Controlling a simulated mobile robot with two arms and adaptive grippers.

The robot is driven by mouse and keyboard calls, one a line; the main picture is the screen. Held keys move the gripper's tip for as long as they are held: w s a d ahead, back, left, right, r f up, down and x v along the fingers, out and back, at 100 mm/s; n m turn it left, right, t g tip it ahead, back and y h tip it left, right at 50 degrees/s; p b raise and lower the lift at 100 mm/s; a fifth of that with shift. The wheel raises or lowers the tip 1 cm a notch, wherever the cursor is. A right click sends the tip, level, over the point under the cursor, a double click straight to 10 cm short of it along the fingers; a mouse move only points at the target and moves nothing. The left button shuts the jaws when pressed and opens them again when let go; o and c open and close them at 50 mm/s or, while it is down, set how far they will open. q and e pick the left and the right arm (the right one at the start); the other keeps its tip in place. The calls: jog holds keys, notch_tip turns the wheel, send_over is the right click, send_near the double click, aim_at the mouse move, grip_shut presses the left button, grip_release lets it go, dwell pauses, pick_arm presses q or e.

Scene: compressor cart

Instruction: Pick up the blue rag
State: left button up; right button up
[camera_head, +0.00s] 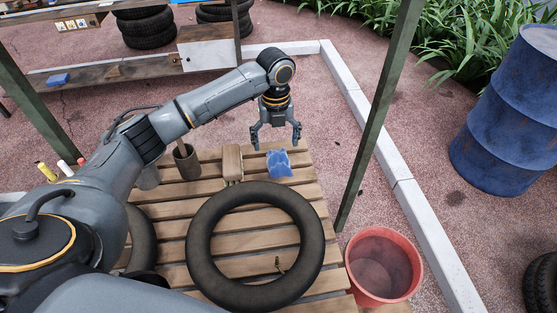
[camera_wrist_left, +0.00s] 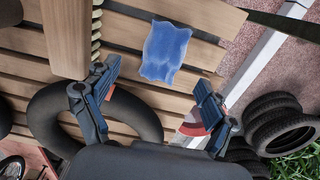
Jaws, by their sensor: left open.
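The blue rag (camera_head: 279,164) lies flat on the slatted wooden table (camera_head: 305,190), near its far right corner. My left gripper (camera_head: 275,145) is open and empty, pointing down above the far edge of the rag. In the left wrist view the rag (camera_wrist_left: 165,51) lies beyond the fingertips, and the open fingers of my left gripper (camera_wrist_left: 158,88) are spread wide apart. The gripper does not appear to touch the rag. My right gripper is not in view.
A wooden brush (camera_head: 232,163) lies just left of the rag, with a dark cup (camera_head: 187,160) beyond it. A black inner tube (camera_head: 197,247) lies in front on the table. A green post (camera_head: 375,120) stands to the right, near a red bucket (camera_head: 383,264) and a blue barrel (camera_head: 510,110).

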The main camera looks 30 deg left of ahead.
aim_at(278, 157)
pick_arm(q)
jog(key=f, duration=0.6)
jog(key=shift+w+d+f+p, duration=0.1)
jog(key=shift+d+f+p, duration=0.1)
jog(key=shift+d+p, duration=0.1)
jog(key=shift+c, duration=0.4)
jog(key=shift+r, duration=0.1)
jog(key=c, duration=1.1)
jog(key=shift+c, duration=0.2)
jog(key=shift+r, duration=0.6)
jog(key=s+a+r+b, duration=0.1)
jog(key=s+a+r, duration=0.1)
jog(key=s+r, duration=0.9)
jog(key=shift+s+r, duration=0.4)
jog(key=shift+s, duration=1.05)
